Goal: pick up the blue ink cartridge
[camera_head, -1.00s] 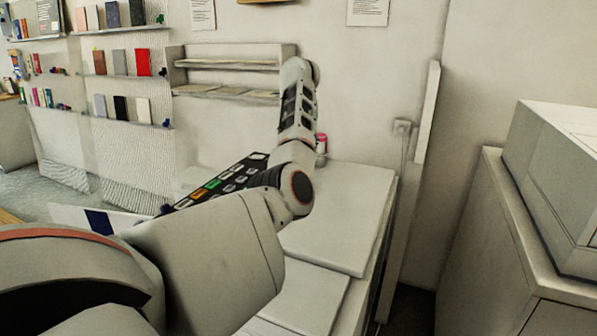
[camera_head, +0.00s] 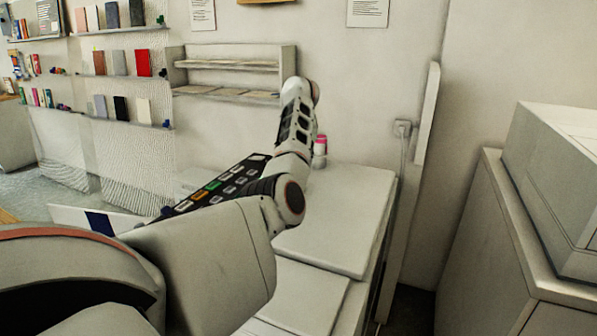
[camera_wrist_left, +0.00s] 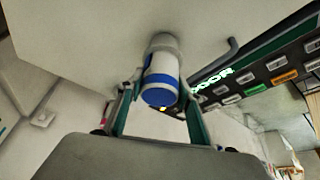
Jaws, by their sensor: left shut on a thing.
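The blue ink cartridge (camera_wrist_left: 162,72) is a white cylinder with blue bands and a blue end, in the middle of the left wrist view. My left gripper (camera_wrist_left: 161,86) is shut on it, with one green-grey finger on each side. The cartridge's far end lies against or close to a pale flat surface; I cannot tell if they touch. In the head view my left arm hides the cartridge and the gripper. My right gripper is in neither view.
A black panel with coloured buttons (camera_head: 228,186) lies beside my left arm; it also shows in the left wrist view (camera_wrist_left: 268,80). A pink-capped container (camera_head: 320,143) stands just behind the arm. The white tabletop (camera_head: 345,215) to the right is clear. A wall shelf (camera_head: 235,63) is behind.

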